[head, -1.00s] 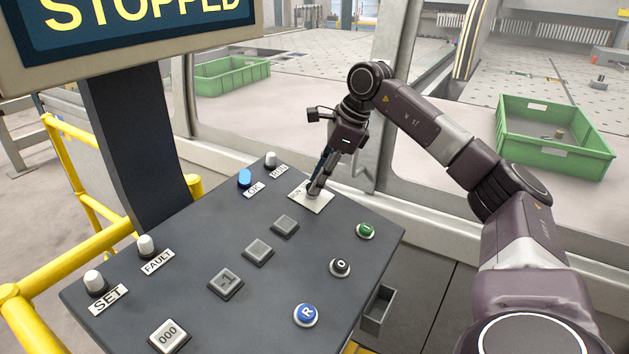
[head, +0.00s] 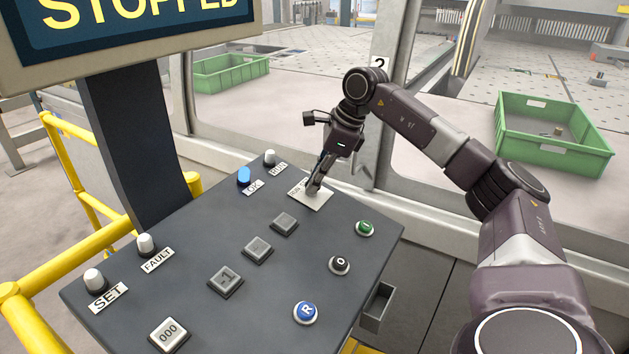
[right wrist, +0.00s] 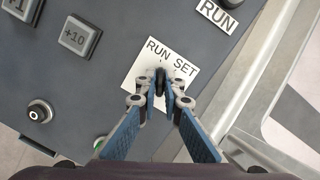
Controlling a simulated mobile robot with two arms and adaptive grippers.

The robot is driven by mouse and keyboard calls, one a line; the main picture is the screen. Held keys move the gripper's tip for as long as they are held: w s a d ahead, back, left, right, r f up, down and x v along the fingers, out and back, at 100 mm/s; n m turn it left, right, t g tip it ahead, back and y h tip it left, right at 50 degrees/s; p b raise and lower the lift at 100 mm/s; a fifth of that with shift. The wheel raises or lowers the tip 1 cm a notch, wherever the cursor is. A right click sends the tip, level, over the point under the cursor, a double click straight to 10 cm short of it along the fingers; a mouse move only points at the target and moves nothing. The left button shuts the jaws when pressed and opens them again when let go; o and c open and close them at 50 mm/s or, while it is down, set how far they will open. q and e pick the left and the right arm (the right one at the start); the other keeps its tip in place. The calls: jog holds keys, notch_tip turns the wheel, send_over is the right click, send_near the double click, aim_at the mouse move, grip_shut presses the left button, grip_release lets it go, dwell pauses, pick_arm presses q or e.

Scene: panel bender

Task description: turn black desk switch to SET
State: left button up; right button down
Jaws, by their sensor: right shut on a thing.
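The black desk switch (right wrist: 160,82) sits on a white plate marked RUN and SET (right wrist: 136,76) in the right wrist view. My right gripper (right wrist: 160,92) is shut on the switch, with one finger on each side of it. The fingers hide much of the switch, so I cannot tell clearly which mark it points to. In the head view the white plate (head: 322,202) lies at the desk's far corner, with my right gripper (head: 314,187) reaching down onto it. My left gripper is not in view.
The grey desk (head: 190,245) carries several square buttons, round buttons such as the blue R button (head: 305,312), and labelled lamps. The OK lamp (head: 244,176) is blue. A screen (head: 130,20) reads STOPPED. Yellow rails (head: 60,280) stand left; a green crate (head: 555,160) stands right.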

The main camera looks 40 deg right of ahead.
jog(key=shift+m, duration=0.3)
jog(key=m, duration=0.5)
jog(key=shift+r+m+t+h+p, duration=0.1)
jog(key=shift+m+t+h+p, duration=0.2)
jog(key=shift+h, duration=0.1)
jog(key=m+h, duration=0.1)
jog(key=m, duration=0.4)
jog(key=shift+m+p, duration=0.3)
jog(key=shift+m, duration=0.1)
jog(key=c, duration=2.1)
grip_release()
jog(key=v, duration=1.2)
jog(key=shift+a, duration=0.15)
